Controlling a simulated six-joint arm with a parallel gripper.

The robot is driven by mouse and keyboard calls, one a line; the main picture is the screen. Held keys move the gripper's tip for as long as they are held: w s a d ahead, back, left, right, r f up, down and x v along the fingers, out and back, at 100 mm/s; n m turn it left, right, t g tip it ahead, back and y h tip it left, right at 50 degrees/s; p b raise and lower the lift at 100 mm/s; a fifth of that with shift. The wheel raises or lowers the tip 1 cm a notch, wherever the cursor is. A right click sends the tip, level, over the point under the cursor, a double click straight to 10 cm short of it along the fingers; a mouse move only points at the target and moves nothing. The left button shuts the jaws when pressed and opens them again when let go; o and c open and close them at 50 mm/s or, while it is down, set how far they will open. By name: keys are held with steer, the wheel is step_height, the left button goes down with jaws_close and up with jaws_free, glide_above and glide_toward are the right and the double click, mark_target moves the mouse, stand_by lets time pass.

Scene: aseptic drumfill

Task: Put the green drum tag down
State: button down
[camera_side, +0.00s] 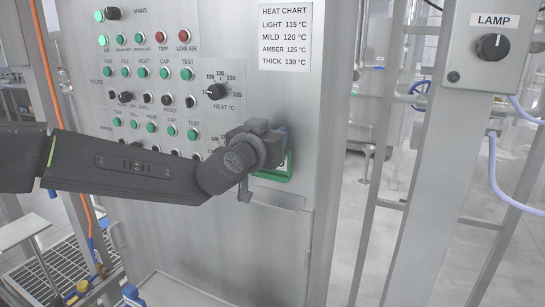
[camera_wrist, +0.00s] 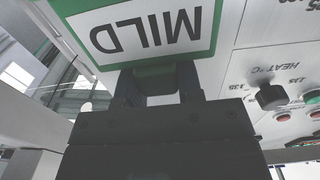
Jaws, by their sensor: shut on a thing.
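The green drum tag (camera_wrist: 205,52) fills the top of the wrist view, with a white face that reads MILD upside down. My gripper (camera_wrist: 157,88) is shut on its edge. In the side view the green tag (camera_side: 272,177) shows only in part behind my gripper, close to the front of the steel panel. A small steel ledge (camera_side: 278,201) juts from the panel just below the tag. I cannot tell whether the tag touches the ledge or the panel.
The steel control panel (camera_side: 190,233) carries rows of green buttons, a heat knob (camera_side: 216,91) and a heat chart (camera_side: 285,37). A post with a LAMP knob box (camera_side: 492,47) stands at the right. An orange hose runs down the left.

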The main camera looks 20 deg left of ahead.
steer(key=shift+w+f, duration=0.2)
steer(key=shift+f, duration=2.15)
steer(key=shift+f, duration=0.3)
steer(key=c, duration=0.8)
jaws_free()
steer(key=shift+r, duration=0.1)
steer(key=s, duration=1.4)
steer(key=shift+a+r, duration=0.1)
steer(key=shift+r, duration=0.25)
steer(key=shift+r, duration=0.1)
